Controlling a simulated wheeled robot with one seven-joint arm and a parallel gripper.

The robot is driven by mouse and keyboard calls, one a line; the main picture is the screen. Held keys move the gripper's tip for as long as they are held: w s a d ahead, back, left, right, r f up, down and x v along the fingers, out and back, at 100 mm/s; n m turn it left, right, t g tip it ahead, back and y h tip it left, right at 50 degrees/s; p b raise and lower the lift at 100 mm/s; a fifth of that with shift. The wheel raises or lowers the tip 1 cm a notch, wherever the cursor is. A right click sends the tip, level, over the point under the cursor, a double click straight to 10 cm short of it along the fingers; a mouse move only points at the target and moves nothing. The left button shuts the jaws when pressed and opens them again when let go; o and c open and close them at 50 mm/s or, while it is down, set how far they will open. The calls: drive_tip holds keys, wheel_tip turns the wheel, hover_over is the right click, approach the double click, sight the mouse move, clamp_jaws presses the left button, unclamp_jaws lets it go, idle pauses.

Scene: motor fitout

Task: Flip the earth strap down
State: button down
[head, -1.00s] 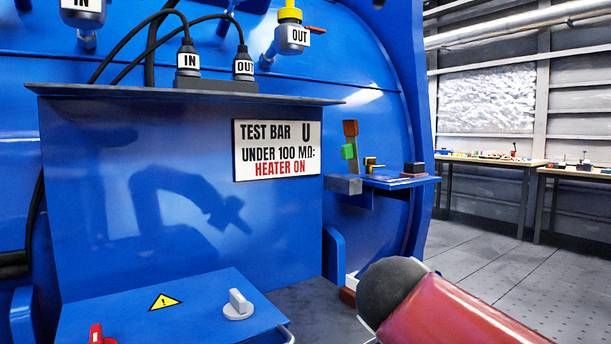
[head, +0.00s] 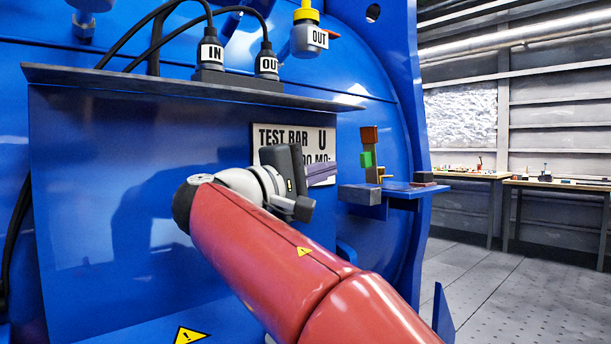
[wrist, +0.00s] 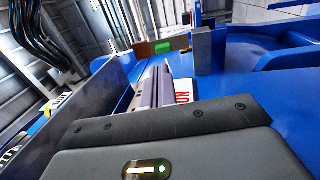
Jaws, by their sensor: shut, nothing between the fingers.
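The earth strap, a brown upright piece (head: 369,137) with a green block (head: 366,159) on it, stands up at the left end of a small blue shelf (head: 402,190). In the wrist view the brown strap (wrist: 147,48) lies across the picture, with its green block (wrist: 164,47) beyond my fingertips. My gripper (head: 334,171) is shut and empty, in front of the test bar sign and left of the strap. Its fingers also show in the wrist view (wrist: 156,75), pointing toward the strap with a gap that I cannot measure. The strap's foot is partly hidden.
A grey block (head: 360,194) is at the shelf's left end; it also shows in the wrist view (wrist: 208,52). A small brass piece (head: 381,172) and a dark block (head: 423,178) are on the shelf. A blue panel (head: 90,200) is left of my arm. Benches stand far right.

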sight(365, 157)
drive_tip(key=x, duration=0.8)
drive_tip(key=shift+p, duration=0.35)
drive_tip(key=shift+r, duration=0.15)
